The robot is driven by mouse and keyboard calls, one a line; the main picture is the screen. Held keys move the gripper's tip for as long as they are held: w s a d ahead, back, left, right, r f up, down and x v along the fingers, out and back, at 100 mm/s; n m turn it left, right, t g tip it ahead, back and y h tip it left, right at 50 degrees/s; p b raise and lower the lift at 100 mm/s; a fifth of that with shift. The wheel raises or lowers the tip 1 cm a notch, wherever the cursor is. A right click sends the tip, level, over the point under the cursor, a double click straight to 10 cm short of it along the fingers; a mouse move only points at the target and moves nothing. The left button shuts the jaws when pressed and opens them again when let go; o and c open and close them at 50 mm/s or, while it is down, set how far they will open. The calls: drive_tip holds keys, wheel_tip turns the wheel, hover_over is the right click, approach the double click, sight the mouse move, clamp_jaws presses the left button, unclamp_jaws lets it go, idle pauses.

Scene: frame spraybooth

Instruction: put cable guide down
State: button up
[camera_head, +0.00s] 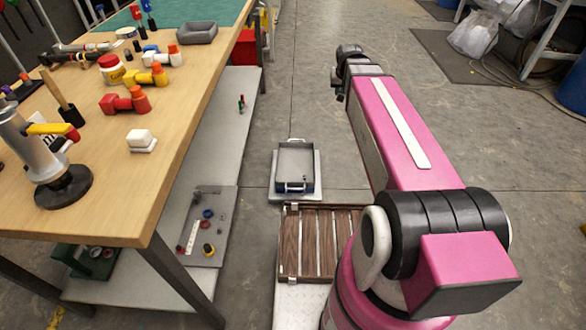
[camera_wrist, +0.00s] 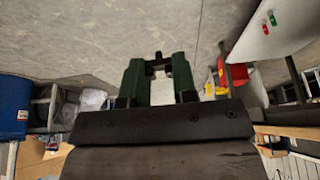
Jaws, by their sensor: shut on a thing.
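My gripper (camera_wrist: 158,68) shows in the wrist view, with a dark green finger on either side. It is shut on a small dark piece (camera_wrist: 158,57), apparently the cable guide, of which little shows. A pale patch lies between the fingers below it; I cannot tell if it belongs to the piece. In the head view my pink arm reaches away over the floor, right of the workbench (camera_head: 178,150). The dark wrist end (camera_head: 347,60) is at its far end, and the held piece cannot be made out there.
The bench carries several red, orange and yellow fittings, a white block (camera_head: 141,138) and a grey tray (camera_head: 197,33). A lower shelf (camera_head: 225,120) has free room. A grey bin (camera_head: 295,165) and slatted wooden tray (camera_head: 318,245) sit low beside my arm. Open floor lies beyond.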

drive_tip(key=w+a+f, duration=0.2)
drive_tip(key=a+f, duration=0.1)
drive_tip(key=f, duration=0.5)
drive_tip(key=w+a+f, duration=0.3)
drive_tip(key=f, duration=0.5)
drive_tip(key=w+a+f, duration=0.2)
drive_tip(key=a+f, duration=0.1)
drive_tip(key=f, duration=0.5)
drive_tip(key=s+a+f, duration=0.1)
drive_tip(key=a+f, duration=0.2)
drive_tip(key=f, duration=0.9)
drive_tip(key=s+a+f, duration=0.2)
drive_tip(key=a+f, duration=0.2)
drive_tip(key=f, duration=0.8)
hover_over(304, 169)
drive_tip(key=s, duration=0.1)
wheel_tip(304, 169, down, 7)
drive_tip(key=shift+r, duration=0.1)
drive_tip(key=shift+f, duration=1.95)
drive_tip(key=shift+f, duration=0.15)
drive_tip(key=o, duration=1)
drive_tip(key=shift+c, duration=0.2)
